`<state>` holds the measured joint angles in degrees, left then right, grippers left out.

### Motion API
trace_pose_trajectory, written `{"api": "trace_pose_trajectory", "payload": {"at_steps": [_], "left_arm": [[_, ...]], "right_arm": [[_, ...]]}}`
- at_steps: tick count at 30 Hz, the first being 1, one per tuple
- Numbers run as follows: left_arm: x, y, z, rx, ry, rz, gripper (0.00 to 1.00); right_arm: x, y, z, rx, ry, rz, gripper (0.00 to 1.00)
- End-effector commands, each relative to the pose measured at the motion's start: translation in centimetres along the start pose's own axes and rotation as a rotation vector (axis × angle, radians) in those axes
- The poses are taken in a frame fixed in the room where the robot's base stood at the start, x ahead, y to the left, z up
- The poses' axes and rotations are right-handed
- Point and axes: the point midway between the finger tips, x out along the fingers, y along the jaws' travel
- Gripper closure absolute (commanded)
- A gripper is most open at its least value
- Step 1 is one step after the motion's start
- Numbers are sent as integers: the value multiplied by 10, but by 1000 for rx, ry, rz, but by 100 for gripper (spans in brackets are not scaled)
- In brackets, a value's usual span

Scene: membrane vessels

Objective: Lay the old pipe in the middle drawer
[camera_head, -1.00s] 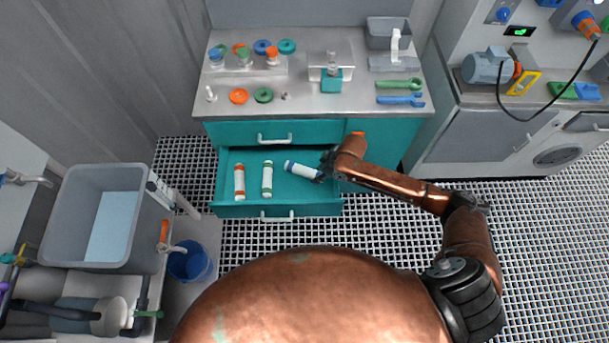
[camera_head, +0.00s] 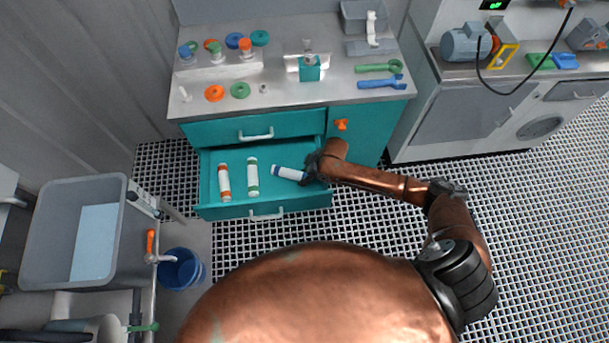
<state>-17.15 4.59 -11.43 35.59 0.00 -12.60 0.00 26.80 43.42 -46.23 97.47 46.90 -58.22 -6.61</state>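The open teal drawer (camera_head: 235,211) lies below a closed drawer (camera_head: 222,133) of the same cabinet. My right gripper (camera_head: 311,172) is at this tube's right end, inside the drawer's right part. Its dark fingers cover that end, so their grip is unclear. My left gripper is out of view.
The steel counter (camera_head: 290,92) above holds coloured rings, capped fittings, a teal block and two wrenches. An orange handle (camera_head: 341,124) is on the cabinet front right of the drawers. A grey basin (camera_head: 52,230) and blue bucket (camera_head: 182,270) stand at the left.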

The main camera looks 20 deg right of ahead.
Motion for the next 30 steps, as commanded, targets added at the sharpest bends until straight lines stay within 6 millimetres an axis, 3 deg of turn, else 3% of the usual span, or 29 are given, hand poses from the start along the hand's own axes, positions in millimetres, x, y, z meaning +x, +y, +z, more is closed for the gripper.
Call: {"api": "trace_pose_trajectory", "payload": {"at_steps": [5,16,30], "left_arm": [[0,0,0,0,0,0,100],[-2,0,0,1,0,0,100],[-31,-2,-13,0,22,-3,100]], "right_arm": [[0,0,0,0,0,0,54],[-8,0,-2,-1,2,1,54],[-99,1,-2,-1,2,2,54]]}}
